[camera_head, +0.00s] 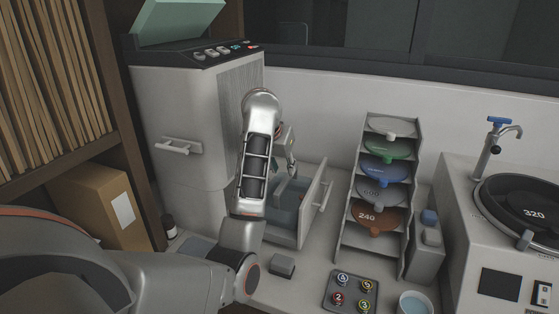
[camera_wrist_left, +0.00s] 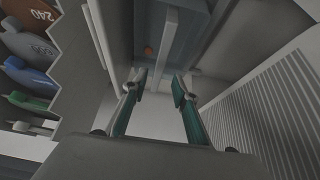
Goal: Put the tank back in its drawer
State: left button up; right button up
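The tank (camera_head: 284,214), a blue-grey open container, sits inside the pulled-out drawer (camera_head: 312,205) on the right side of the grey machine. In the left wrist view the blue-grey tank (camera_wrist_left: 190,42) lies beyond the fingertips, and a pale bar (camera_wrist_left: 167,45) runs across it. My left gripper (camera_head: 290,165) points down over the drawer. In the left wrist view its teal-padded fingers (camera_wrist_left: 160,82) stand apart, with nothing visibly clamped between them. The bar's end lies near the fingertips; I cannot tell whether they touch. My arm hides part of the drawer. My right gripper is not in view.
The grey machine (camera_head: 196,120) with a handled front stands behind my left arm. A rack of coloured discs (camera_head: 345,225) stands close right of the drawer. A button panel (camera_head: 350,291) and a cup (camera_head: 414,304) are in front. A polisher (camera_head: 505,250) stands at the right.

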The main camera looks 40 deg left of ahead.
pick_arm(q)
jog(key=shift+v, duration=2.2)
